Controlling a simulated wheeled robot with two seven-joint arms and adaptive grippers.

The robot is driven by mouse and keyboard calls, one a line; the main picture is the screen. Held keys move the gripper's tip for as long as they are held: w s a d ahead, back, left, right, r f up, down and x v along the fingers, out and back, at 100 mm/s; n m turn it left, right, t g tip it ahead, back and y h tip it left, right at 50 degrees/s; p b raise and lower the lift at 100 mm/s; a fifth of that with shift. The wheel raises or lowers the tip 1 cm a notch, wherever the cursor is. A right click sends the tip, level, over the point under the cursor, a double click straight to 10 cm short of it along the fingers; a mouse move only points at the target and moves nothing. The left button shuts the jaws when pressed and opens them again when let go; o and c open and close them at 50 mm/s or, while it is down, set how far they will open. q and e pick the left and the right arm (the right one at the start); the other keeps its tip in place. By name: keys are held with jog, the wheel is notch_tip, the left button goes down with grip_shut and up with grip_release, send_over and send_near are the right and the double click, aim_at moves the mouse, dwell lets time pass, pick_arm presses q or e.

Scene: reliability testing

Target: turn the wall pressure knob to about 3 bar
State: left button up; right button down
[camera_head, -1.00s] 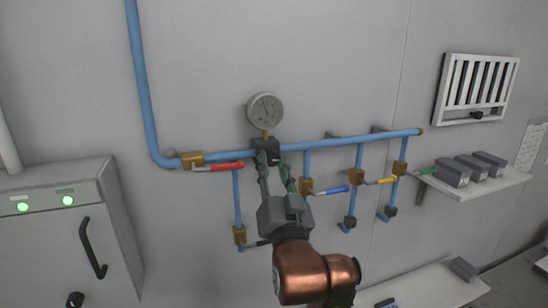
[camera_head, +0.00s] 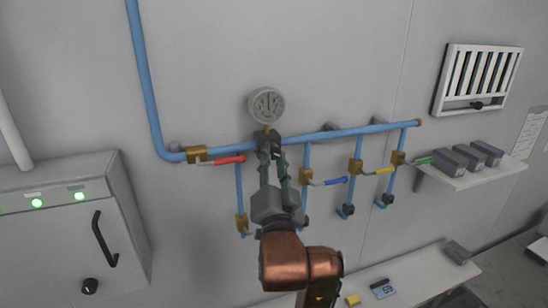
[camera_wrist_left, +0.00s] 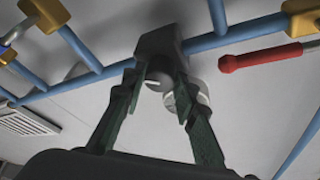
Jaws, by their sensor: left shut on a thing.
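The dark pressure regulator (camera_head: 268,137) sits on the blue pipe, directly below the round gauge (camera_head: 266,104). The gauge's needle is too small to read exactly. My left gripper (camera_head: 271,153) reaches up from below to the regulator, and its fingers are shut on the knob. In the left wrist view, the knob (camera_wrist_left: 160,73) is a short dark cylinder with a pale mark, between the fingertips (camera_wrist_left: 158,82) and below the regulator body. The gauge (camera_wrist_left: 203,91) shows partly behind one finger. My right gripper is not in view.
A red valve handle (camera_head: 228,160) is close left of the gripper; blue (camera_head: 335,181) and yellow (camera_head: 378,171) handles are to the right. A grey cabinet (camera_head: 50,240) stands at left. A shelf (camera_head: 480,178) with grey boxes is at right. A bench (camera_head: 420,275) is below.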

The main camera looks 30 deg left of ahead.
pick_arm(q)
jog(key=o, duration=1.2)
jog(key=shift+c, duration=0.2)
jog(key=shift+s, duration=0.1)
jog(key=v, duration=1.2)
jog(key=shift+r, duration=0.1)
